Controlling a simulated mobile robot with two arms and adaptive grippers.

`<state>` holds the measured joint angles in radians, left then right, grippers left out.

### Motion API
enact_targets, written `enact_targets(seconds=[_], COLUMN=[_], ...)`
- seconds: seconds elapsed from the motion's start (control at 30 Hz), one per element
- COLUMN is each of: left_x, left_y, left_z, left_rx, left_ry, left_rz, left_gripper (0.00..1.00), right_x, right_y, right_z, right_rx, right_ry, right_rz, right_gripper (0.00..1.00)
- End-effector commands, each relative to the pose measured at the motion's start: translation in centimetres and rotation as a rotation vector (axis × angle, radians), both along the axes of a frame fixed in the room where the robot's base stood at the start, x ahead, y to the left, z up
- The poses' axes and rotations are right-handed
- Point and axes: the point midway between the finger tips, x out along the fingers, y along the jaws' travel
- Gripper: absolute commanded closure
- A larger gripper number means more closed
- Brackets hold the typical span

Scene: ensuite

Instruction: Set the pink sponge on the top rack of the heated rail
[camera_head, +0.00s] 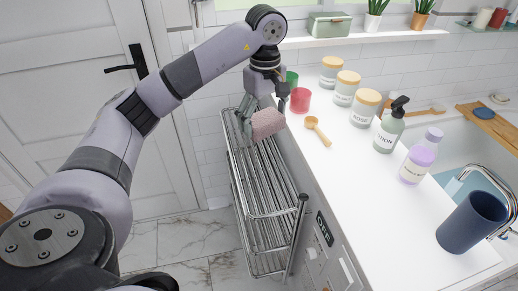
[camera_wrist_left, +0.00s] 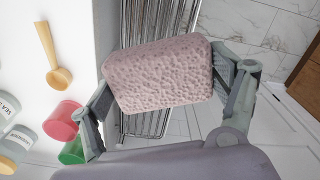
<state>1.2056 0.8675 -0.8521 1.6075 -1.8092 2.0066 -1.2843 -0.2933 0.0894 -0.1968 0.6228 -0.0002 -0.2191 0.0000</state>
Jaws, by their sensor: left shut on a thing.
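The pink sponge (camera_head: 268,123) is held by my left gripper (camera_head: 264,101), which points down near the far end of the heated rail. In the left wrist view the pink sponge (camera_wrist_left: 159,73) sits between the two fingers of the left gripper (camera_wrist_left: 165,88). The heated rail (camera_head: 262,185) is a chrome rack with several bars, standing against the side of the white counter. In the head view the sponge overlaps the rail's far top end; the left wrist view shows the rail's bars (camera_wrist_left: 155,25) behind it. I cannot tell whether they touch. My right gripper is not in view.
The white counter (camera_head: 365,215) is right of the rail. On it are a red cup (camera_head: 300,100), a green cup (camera_head: 291,78), a wooden scoop (camera_head: 318,130), lidded jars (camera_head: 346,88), bottles (camera_head: 415,165) and a dark blue cup (camera_head: 472,222). A door (camera_head: 80,90) is at left.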

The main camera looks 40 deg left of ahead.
Motion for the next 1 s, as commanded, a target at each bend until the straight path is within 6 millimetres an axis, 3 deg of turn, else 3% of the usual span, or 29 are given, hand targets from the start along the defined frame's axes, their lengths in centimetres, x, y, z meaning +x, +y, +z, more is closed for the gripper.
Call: enact_targets(seconds=[0.13,0.27,0.5,1.0], left_x=[-0.2,-0.2,-0.2,-0.2], left_y=[0.0,0.1,0.0,-0.1], left_z=[-3.1,-6.3,-12.4,-18.2], left_rx=[0.000,0.001,0.001,0.000], left_ry=[0.006,0.007,0.005,0.004], left_rz=[0.004,0.004,0.003,0.001], left_gripper=[0.44,0.44,0.44,0.44], right_x=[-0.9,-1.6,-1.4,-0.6], right_y=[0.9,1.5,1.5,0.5], right_z=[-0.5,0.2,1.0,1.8], right_rx=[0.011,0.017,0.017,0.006], right_ry=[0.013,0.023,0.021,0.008], right_rz=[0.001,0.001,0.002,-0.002], right_gripper=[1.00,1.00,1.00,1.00])
